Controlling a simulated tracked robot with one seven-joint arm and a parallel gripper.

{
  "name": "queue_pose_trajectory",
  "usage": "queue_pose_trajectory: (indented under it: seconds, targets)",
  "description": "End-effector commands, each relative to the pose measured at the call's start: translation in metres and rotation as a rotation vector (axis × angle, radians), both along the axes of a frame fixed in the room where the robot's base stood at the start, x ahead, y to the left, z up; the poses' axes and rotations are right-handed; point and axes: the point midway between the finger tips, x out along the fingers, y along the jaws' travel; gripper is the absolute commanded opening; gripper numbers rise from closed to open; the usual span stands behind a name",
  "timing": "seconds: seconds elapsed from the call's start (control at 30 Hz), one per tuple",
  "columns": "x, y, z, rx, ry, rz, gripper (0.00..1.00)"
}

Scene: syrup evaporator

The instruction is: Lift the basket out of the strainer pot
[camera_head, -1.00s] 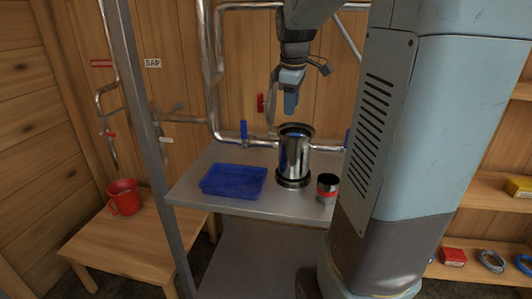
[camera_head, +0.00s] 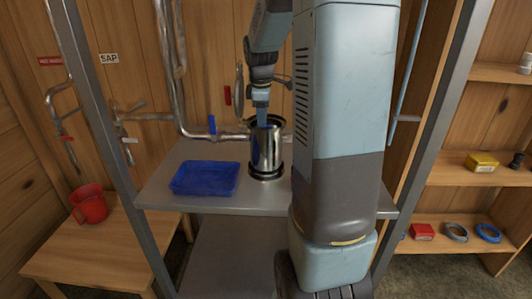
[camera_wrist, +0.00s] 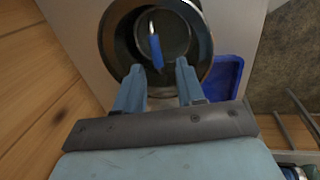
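The shiny steel strainer pot (camera_head: 267,150) stands upright on the metal table (camera_head: 160,192), partly behind my arm. In the wrist view I look down into its round mouth (camera_wrist: 112,38). The basket (camera_wrist: 178,38) seems to be the darker round inner vessel there, with a blue grip (camera_wrist: 157,53) on a thin metal handle across it. My gripper (camera_wrist: 159,68) is open, one finger on each side of the lower end of the blue grip. I cannot tell whether they touch it. In the head view my gripper (camera_head: 262,119) is at the pot's mouth, its tips partly hidden.
A blue tray (camera_head: 205,178) lies left of the pot; the tabletop in front is clear. Pipes with a blue-handled valve (camera_head: 212,125) run close behind. Shelves with small items are at the right.

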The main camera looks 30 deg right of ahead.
Motion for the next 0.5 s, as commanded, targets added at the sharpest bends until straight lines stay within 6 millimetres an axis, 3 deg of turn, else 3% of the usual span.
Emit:
queue_pose_trajectory:
  seconds: [0.5]
  targets:
    - [0.013,-0.004,-0.049,-0.001,0.001,0.001,0.38]
